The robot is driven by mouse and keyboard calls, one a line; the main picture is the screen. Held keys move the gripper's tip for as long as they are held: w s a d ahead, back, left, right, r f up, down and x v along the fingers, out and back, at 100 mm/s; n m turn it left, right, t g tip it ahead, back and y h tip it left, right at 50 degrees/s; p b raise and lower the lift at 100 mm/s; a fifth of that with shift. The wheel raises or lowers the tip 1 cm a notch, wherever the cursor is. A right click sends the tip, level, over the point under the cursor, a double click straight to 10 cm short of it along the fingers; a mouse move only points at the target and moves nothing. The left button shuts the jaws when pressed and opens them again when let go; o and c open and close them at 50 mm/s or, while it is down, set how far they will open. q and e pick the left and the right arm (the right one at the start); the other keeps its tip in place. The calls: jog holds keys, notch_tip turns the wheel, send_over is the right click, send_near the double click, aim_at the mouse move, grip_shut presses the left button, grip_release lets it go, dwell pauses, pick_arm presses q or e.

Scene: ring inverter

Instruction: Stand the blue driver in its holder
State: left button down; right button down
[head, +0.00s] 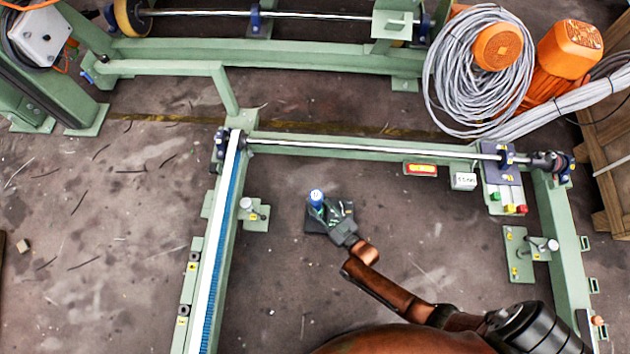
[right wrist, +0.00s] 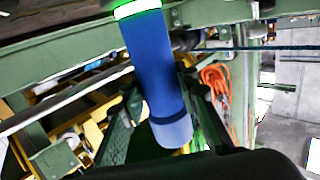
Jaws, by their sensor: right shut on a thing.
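The blue driver (head: 316,197) is near the middle of the head view, its pale blue end facing the camera. In the right wrist view the blue driver (right wrist: 154,75) stands slightly tilted, with a bright green and white band high up and a paler blue end low down. My right gripper (head: 326,212) is shut on the driver; its fingers (right wrist: 165,125) sit on either side of it. My left gripper is not in view.
A green frame with a blue-edged rail (head: 224,240) stands left of the driver, and a shaft-bearing beam (head: 370,149) runs behind it. A bracket with a post (head: 254,215) is close on the left. Coiled grey cable (head: 455,75) lies back right. The floor around the block is clear.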

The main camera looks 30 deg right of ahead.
jog(key=shift+w, duration=0.1)
dwell(0.7)
jog(key=c, duration=1.4)
grip_release()
jog(key=shift+f, duration=0.1)
jog(key=shift+s+f, duration=0.2)
jog(key=s+d, duration=0.2)
jog(key=s, duration=0.9)
jog(key=shift+s+r, duration=0.25)
jog(key=shift+r, duration=0.2)
